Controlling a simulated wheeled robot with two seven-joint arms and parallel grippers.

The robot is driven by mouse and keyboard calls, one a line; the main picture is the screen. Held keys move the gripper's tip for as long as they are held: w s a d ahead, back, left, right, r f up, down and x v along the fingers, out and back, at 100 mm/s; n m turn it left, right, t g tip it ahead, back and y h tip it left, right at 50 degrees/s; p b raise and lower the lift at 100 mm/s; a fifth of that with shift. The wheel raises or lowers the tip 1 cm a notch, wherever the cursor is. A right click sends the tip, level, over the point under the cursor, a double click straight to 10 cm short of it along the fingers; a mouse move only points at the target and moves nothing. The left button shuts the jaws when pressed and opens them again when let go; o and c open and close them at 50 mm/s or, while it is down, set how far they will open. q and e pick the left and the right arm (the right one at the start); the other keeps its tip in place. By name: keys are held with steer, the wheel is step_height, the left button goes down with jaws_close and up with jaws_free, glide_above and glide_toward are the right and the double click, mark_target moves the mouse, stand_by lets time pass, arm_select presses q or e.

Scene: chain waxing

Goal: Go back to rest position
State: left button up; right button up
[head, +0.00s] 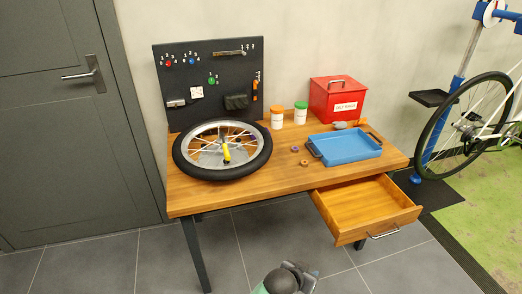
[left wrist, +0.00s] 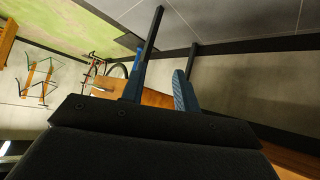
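My left gripper (left wrist: 158,80) shows in the left wrist view with its two blue-padded fingers apart and nothing between them. In the head view a dark, rounded part of my own arm shows at the bottom edge, in front of the workbench and below it, clear of the bench. I cannot make out its fingers there. My right gripper is in neither view.
A wooden workbench (head: 240,192) bears a wheel (head: 180,162), a blue tray (head: 345,148), a red box (head: 338,98) and two jars. Its drawer (head: 368,208) stands open toward me. A bicycle (head: 465,125) stands at right. The floor in front is clear.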

arm_select(q)
steer(key=s+a+r+n+g+y+p, duration=0.15)
steer(key=s+a+r, duration=0.25)
steer(key=a, duration=0.4)
steer(key=s+a+r+n+y+p, duration=0.15)
steer(key=s+a+r, duration=0.25)
steer(key=a, duration=0.4)
steer(key=s+a+r+g+y+p, duration=0.1)
steer(key=s+a+r+p, duration=0.25)
steer(key=a, duration=0.45)
steer(key=s+a+f+n+g+p, duration=0.1)
steer(key=s+a, duration=0.1)
steer(key=s, duration=0.4)
steer(key=s+a+f+g+p, duration=0.1)
steer(key=s+a, duration=0.1)
steer(key=s, duration=0.5)
steer(key=shift+a+n+y+p, duration=0.4)
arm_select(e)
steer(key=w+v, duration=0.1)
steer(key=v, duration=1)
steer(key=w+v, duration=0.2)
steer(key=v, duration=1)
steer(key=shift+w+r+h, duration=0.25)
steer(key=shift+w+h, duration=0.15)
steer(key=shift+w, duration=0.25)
arm_select(q)
steer(key=shift+f+g, duration=0.1)
steer(key=shift+g, duration=0.15)
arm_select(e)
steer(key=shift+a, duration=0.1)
